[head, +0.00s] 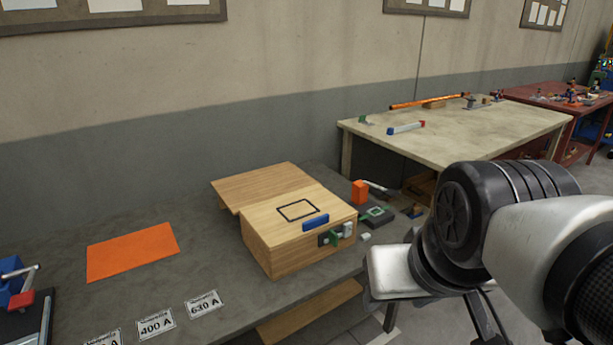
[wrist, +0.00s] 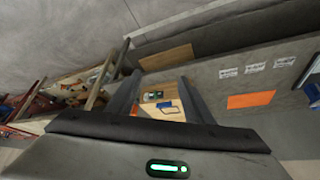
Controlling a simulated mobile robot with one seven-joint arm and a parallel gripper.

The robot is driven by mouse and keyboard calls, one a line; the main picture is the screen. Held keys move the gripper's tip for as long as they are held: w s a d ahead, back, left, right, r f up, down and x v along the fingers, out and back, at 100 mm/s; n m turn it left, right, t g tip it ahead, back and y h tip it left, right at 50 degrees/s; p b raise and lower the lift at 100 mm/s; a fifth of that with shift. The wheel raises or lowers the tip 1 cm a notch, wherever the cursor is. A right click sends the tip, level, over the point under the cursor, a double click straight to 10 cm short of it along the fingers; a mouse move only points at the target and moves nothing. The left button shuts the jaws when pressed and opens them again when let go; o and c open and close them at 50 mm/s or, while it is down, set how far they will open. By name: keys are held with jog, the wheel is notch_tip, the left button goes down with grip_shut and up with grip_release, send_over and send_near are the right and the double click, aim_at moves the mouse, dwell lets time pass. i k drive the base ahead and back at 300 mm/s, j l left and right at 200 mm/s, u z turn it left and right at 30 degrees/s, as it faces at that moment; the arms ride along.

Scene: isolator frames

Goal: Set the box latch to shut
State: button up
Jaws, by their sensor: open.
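The wooden box (head: 300,235) sits on the grey bench in the head view. Its top carries a black rectangular outline and a blue bar at the front edge. The latch (head: 335,237) is on the box's right front face, with a dark plate, a green lever and pale grey blocks; its exact setting is too small to tell. In the wrist view the box (wrist: 172,95) shows beyond and between the fingers. My gripper (wrist: 158,92) is open and empty, apart from the box. In the head view my arm is at the right and the fingertips are not clear.
A flat wooden panel (head: 262,180) lies behind the box. An orange block (head: 359,192) and a dark device with a green square (head: 377,214) stand right of it. An orange sheet (head: 132,251) and label cards (head: 203,303) lie left. A pale table (head: 460,132) stands behind right.

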aim_at(332, 236)
jog(key=i+l, duration=0.2)
jog(key=i, duration=0.3)
jog(key=i+l+z, duration=0.1)
jog(key=i, duration=0.4)
jog(key=l, duration=0.1)
